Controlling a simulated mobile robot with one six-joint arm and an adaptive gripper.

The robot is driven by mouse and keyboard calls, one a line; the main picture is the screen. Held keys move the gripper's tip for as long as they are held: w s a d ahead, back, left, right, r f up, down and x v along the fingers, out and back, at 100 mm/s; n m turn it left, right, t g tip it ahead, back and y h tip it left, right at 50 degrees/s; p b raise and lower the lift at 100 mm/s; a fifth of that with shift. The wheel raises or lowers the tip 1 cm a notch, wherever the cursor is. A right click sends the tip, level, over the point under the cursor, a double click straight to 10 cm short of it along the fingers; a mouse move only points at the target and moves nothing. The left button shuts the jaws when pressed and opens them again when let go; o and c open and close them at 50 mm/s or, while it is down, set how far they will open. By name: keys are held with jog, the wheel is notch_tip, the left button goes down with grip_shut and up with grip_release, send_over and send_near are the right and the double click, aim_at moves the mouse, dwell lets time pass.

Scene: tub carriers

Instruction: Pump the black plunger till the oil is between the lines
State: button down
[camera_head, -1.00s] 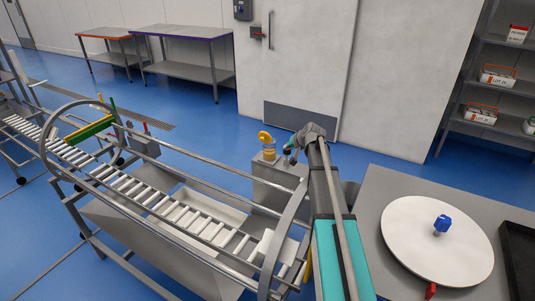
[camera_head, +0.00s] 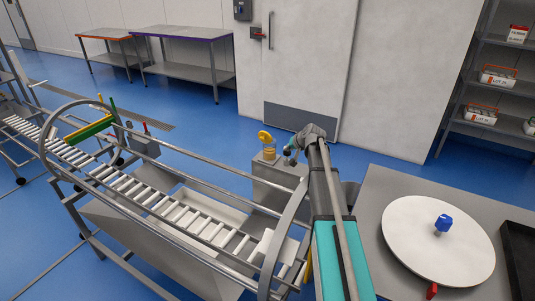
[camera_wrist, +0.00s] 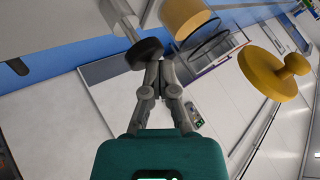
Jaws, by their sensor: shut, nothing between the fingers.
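The black plunger knob (camera_wrist: 144,53) sits on a pale metal rod (camera_wrist: 122,18) in the wrist view. My gripper (camera_wrist: 161,66) is shut and empty, its fingertips right at the knob's edge; I cannot tell whether they touch it. Beside the rod is a clear oil glass with golden oil (camera_wrist: 183,16) and two dark rings (camera_wrist: 208,42). The oil's top seems to be at or below the lower ring; the exact level is unclear. A yellow knobbed cap (camera_wrist: 270,74) is nearby. In the head view, my gripper (camera_head: 289,153) is by the oil glass (camera_head: 269,154).
The grey box (camera_head: 278,182) under the oil glass stands behind the roller conveyor (camera_head: 160,203) and its curved rails. A grey table with a white round disc (camera_head: 425,265) is at right. Blue floor is open behind, before the wall and door.

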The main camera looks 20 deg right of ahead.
jog(key=shift+f+b, duration=0.45)
dwell(0.6)
jog(key=shift+r, duration=0.1)
jog(key=shift+r+p, duration=1.15)
jog(key=shift+p, duration=0.15)
notch_tip(320, 180, up, 6)
jog(key=p, duration=0.6)
dwell(0.7)
